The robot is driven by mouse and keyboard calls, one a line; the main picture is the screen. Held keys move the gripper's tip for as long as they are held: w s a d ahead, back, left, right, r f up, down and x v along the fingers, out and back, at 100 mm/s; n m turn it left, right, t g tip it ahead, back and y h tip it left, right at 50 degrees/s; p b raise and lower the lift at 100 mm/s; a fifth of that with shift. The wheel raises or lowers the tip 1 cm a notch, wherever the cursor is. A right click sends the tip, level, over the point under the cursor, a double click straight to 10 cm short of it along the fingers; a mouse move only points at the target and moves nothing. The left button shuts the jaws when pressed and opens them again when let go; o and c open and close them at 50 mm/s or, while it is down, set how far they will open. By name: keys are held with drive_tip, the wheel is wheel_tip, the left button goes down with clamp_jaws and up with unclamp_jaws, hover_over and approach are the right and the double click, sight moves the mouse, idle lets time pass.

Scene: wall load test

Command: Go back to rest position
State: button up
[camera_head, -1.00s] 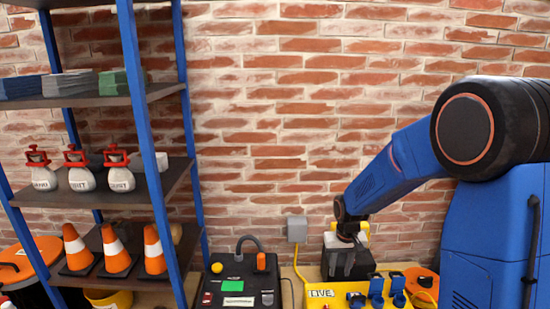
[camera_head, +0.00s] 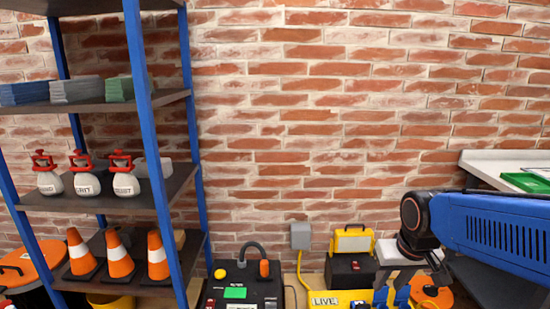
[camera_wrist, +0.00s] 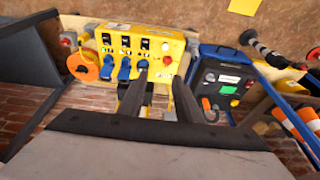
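My gripper (camera_head: 412,277) is at the lower right in the head view, above and beside the yellow LIVE panel (camera_head: 328,299). In the wrist view my gripper (camera_wrist: 162,78) shows two dark fingers apart with nothing held between them. The yellow panel (camera_wrist: 117,43) lies beyond the fingertips there, with blue levers or plugs (camera_wrist: 124,68) and black switches on its face. Part of the panel is hidden behind my fingers in the wrist view. In the head view my blue arm reaches in from the right edge.
A blue-post shelf (camera_head: 95,107) with cones (camera_head: 119,254) and red-topped white flasks (camera_head: 87,182) stands left. A black control box (camera_head: 262,291) and a yellow-framed lamp (camera_head: 352,240) stand near the brick wall. A pale worktop (camera_head: 485,165) is at right. The middle wall area is clear.

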drive_tip(key=s+d+r+t, duration=0.1)
drive_tip(key=s+r, duration=0.1)
drive_tip(key=s, duration=1)
drive_tip(key=shift+d+r+t, duration=0.2)
drive_tip(key=shift+t, duration=0.1)
